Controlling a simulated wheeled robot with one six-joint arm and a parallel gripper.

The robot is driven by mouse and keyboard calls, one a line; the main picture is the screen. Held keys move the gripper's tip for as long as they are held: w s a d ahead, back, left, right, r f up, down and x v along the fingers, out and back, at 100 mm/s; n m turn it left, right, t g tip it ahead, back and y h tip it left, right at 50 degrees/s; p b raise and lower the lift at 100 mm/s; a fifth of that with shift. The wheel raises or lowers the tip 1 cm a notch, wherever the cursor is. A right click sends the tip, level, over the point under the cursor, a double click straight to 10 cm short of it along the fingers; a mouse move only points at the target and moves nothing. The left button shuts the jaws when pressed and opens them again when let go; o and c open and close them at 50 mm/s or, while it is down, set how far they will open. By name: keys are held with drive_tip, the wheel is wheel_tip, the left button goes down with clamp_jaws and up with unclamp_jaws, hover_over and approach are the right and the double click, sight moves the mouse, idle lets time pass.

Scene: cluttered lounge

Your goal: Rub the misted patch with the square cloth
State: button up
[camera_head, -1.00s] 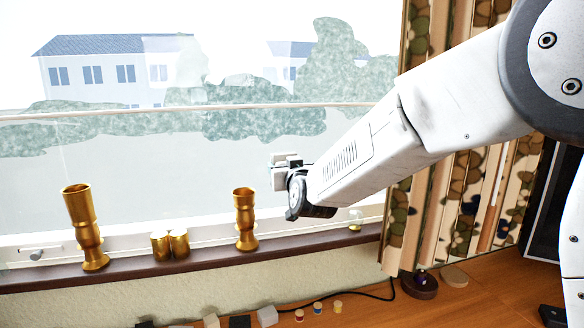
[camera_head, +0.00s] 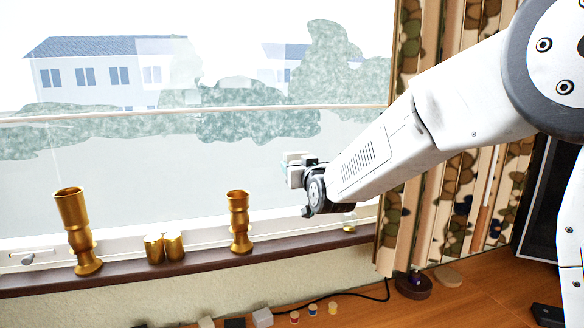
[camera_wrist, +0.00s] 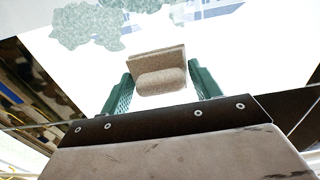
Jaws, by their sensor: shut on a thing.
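My gripper (camera_head: 296,170) is in front of the window, right of the right-hand gold vase. In the wrist view, the green fingers of my gripper (camera_wrist: 160,88) are on either side of a beige, block-backed cloth (camera_wrist: 157,72) and shut on it. In the head view the cloth is small and hard to make out. A pale, hazy patch (camera_head: 168,72) on the window pane lightens part of the house outside and may be the misted patch. It lies up and left of my gripper. Whether the cloth touches the glass cannot be told.
Two tall gold vases (camera_head: 78,232) (camera_head: 239,222) and two short gold cups (camera_head: 155,248) (camera_head: 174,246) stand on the sill (camera_head: 115,275). A patterned curtain (camera_head: 455,200) hangs at right. Small items and a black cable lie on the wooden surface (camera_head: 345,305) below.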

sight(277, 164)
drive_tip(key=shift+w+d, duration=0.25)
drive_tip(key=shift+d, duration=0.6)
drive_tip(key=shift+w+d, duration=0.25)
drive_tip(key=shift+d, duration=0.6)
drive_tip(key=shift+w+d, duration=0.25)
drive_tip(key=shift+d, duration=0.6)
drive_tip(key=shift+s+a, duration=0.5)
drive_tip(key=shift+a, duration=1.25)
drive_tip(key=shift+s+a, duration=0.5)
drive_tip(key=shift+a, duration=1.25)
drive_tip(key=shift+s+a, duration=0.5)
drive_tip(key=shift+a, duration=1.25)
drive_tip(key=shift+v, duration=3)
drive_tip(key=shift+d, duration=0.1)
drive_tip(key=shift+v, duration=1.5)
